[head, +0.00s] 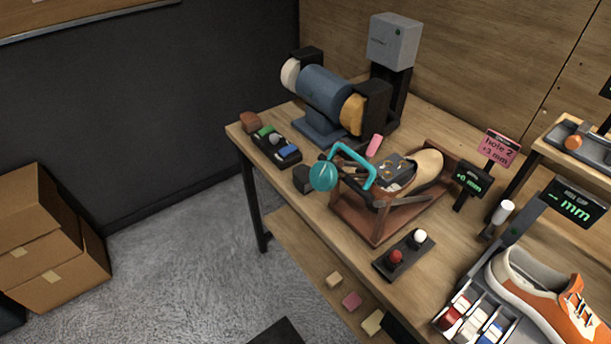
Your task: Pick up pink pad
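Neither of my grippers shows in the head view, and nothing is seen holding the pink pad.
On top are a grinder (325,92), a wooden cradle (385,222) with a tan shoe, a teal-handled tool (323,175), a button box (404,255) and an orange sneaker (540,285).

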